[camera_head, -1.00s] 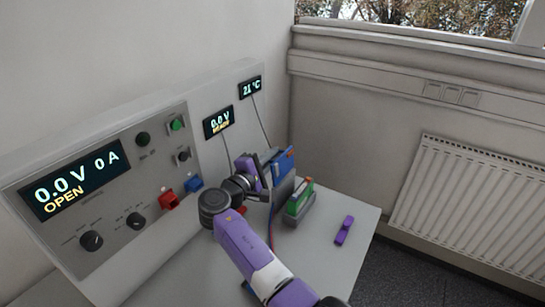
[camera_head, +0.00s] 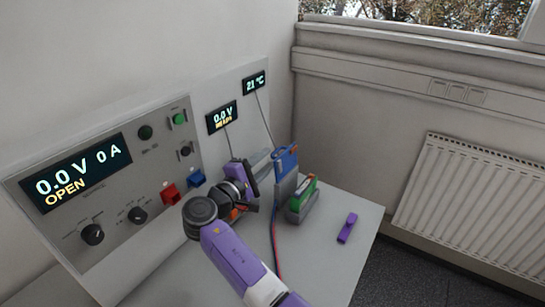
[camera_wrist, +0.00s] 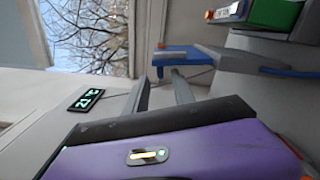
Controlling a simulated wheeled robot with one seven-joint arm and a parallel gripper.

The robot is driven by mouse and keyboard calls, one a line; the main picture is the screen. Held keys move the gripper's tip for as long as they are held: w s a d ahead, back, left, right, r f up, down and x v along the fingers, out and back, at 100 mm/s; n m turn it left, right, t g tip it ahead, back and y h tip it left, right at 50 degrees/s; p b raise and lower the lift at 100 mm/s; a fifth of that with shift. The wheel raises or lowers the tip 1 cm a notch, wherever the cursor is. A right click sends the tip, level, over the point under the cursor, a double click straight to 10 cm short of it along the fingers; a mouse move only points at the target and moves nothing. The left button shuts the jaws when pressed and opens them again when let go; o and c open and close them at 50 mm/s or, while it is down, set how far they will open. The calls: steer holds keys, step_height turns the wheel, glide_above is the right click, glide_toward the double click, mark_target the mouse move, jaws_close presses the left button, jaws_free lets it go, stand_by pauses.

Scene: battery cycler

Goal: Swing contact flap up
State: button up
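The grey holder (camera_head: 286,191) stands upright on the bench, with a blue contact piece (camera_head: 287,158) at its top. I take this blue piece to be the contact flap; its exact angle is hard to tell. In the wrist view the blue piece (camera_wrist: 185,53) sticks out from a grey arm, just beyond the fingertips. My gripper (camera_wrist: 161,82) shows two grey fingers spread apart with nothing between them. In the head view my gripper (camera_head: 262,168) is left of the holder, with a gap between them; its fingers are partly hidden.
A green battery (camera_head: 303,193) sits in a grey cradle (camera_head: 304,211) right of the holder. A purple block (camera_head: 347,228) lies near the bench's right edge. Red and blue leads (camera_head: 275,245) run down beside the holder. The cycler panel (camera_head: 105,200) with red and blue sockets stands left.

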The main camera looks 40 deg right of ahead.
steer(key=shift+v, duration=1.3)
